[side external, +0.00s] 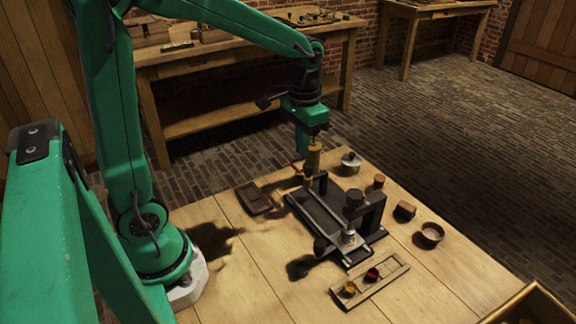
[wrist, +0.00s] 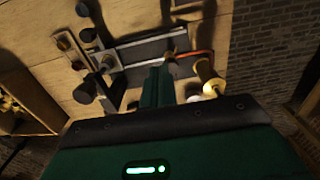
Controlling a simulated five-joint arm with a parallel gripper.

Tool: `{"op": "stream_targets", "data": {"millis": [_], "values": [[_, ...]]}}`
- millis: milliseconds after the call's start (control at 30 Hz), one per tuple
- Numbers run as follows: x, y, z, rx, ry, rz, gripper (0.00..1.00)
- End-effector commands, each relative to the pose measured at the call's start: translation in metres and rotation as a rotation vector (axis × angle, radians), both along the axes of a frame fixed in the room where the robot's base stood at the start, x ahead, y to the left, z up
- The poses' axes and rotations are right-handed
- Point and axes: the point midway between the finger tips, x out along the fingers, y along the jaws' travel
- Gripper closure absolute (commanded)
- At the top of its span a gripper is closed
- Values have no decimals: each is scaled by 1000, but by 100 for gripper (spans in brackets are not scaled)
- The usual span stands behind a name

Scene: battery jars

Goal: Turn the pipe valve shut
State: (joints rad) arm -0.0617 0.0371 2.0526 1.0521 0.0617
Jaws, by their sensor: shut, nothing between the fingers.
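A dark valve rig lies on the table, with a flat black base (side external: 322,214) and a pale metal pipe (side external: 315,222) along it. A brass cylinder (side external: 314,158) stands upright at its far end; it also shows in the wrist view (wrist: 209,77). An orange-red bar (wrist: 192,55), perhaps the valve lever, lies beside the pipe end in the wrist view. My gripper (side external: 302,152) is shut and empty, pointing down just left of the brass cylinder. In the wrist view its green fingertips (wrist: 157,73) are close to the bar; I cannot tell whether they touch it.
A black block (side external: 373,212) rises on the rig's right side. A lidded pot (side external: 350,163), a small bowl (side external: 429,234) and small wooden pieces surround it. A wooden tray (side external: 370,285) with two small jars lies in front, and a dark tray (side external: 254,199) lies left. The table's left front is clear.

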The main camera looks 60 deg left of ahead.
Motion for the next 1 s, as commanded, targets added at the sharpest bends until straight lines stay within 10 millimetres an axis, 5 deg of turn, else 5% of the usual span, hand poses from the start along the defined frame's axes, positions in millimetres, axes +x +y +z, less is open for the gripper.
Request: {"op": "stream_targets", "data": {"millis": [1000], "values": [[3, 22, 4, 0, 1, 0, 100]]}}
